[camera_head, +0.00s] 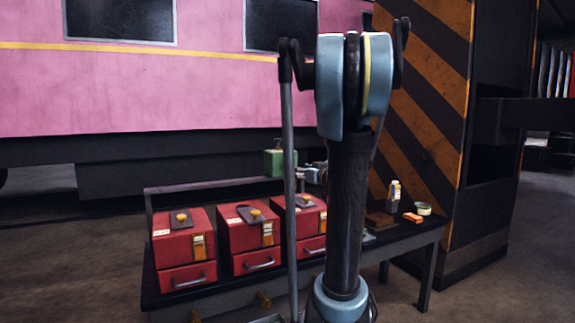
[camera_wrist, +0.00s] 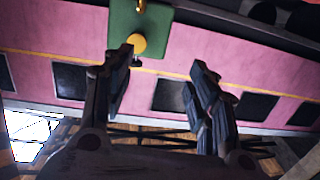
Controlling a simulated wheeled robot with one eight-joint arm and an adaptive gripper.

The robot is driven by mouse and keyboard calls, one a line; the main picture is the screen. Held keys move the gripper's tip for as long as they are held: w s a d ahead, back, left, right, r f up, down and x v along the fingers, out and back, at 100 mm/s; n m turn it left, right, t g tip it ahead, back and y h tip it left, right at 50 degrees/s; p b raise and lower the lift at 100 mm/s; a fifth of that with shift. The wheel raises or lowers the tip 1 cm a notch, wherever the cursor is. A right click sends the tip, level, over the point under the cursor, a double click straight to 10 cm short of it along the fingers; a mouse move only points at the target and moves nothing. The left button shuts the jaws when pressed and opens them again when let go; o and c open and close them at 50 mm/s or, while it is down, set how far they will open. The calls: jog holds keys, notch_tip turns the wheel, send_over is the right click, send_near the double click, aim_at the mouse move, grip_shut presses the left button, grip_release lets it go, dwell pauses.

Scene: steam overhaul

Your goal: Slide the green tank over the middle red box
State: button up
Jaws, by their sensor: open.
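My gripper (camera_head: 314,174) is just right of the tank, partly hidden behind my arm. In the wrist view, the green tank (camera_wrist: 151,22) with a yellow knob (camera_wrist: 138,46) is beyond the left fingertip. My gripper (camera_wrist: 163,62) is open, with nothing between its fingers. The left red box (camera_head: 182,246) stands at the table's left end.
The back bar (camera_head: 215,184) runs behind the boxes. The dark table (camera_head: 405,238) holds a bottle (camera_head: 394,190), a small tin (camera_head: 423,208) and an orange item (camera_head: 412,217) at right. A striped pillar (camera_head: 425,110) stands behind its right end. A pink carriage (camera_head: 150,90) fills the background.

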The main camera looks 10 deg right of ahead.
aim_at(289, 161)
jog(key=shift+t+h, duration=0.4)
jog(key=shift+t, duration=0.2)
jog(key=d+x, duration=0.1)
jog(key=x, duration=0.5)
jog(key=d+x, duration=0.1)
jog(key=x, duration=0.5)
jog(key=w+d+r+x, duration=0.1)
jog(key=x, duration=0.5)
jog(key=shift+w, duration=0.25)
